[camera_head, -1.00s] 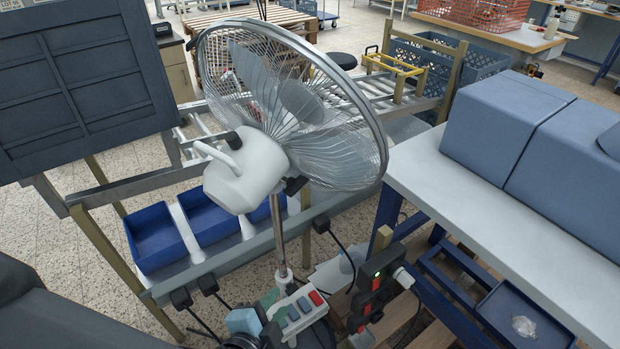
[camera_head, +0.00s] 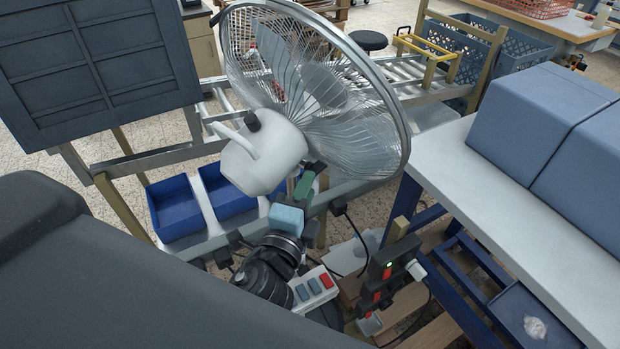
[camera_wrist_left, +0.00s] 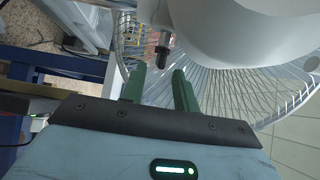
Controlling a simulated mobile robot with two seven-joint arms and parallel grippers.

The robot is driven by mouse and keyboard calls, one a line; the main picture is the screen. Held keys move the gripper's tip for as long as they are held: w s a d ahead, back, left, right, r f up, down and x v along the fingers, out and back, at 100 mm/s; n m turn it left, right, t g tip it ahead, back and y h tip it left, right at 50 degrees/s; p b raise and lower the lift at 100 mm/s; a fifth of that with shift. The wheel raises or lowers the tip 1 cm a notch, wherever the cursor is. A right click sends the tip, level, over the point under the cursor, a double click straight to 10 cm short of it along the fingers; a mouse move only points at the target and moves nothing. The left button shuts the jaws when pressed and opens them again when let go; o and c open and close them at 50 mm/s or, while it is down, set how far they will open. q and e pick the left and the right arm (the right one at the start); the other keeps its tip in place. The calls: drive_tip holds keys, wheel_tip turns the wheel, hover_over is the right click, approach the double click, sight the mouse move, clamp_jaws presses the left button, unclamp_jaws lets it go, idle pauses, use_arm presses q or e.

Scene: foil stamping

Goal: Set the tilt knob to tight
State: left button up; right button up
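A white standing fan (camera_head: 268,160) with a wire cage faces away to the right. The tilt knob (camera_head: 317,167) is a small dark knob on the lower right of its motor housing. It also shows in the left wrist view (camera_wrist_left: 161,54), on a short metal stem beside the white housing. My left gripper (camera_head: 306,180) is just below the knob, with its light blue body and green fingers pointing up. In the left wrist view the green fingers (camera_wrist_left: 158,78) are apart and empty, with the knob just beyond their tips. The knob's setting cannot be read. My right gripper is not in view.
The fan's white button box (camera_head: 316,289) is below my left gripper, near a black and red socket unit (camera_head: 380,270). A white worktop (camera_head: 450,165) with blue-grey boxes stands to the right. Blue bins (camera_head: 174,208) sit on a rack to the left.

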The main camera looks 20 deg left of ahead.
sight(318, 167)
use_arm(q)
drive_tip(key=shift+w+a, duration=0.2)
drive_tip(key=shift+w, duration=1.45)
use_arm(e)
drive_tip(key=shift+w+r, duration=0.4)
use_arm(q)
clamp_jaws()
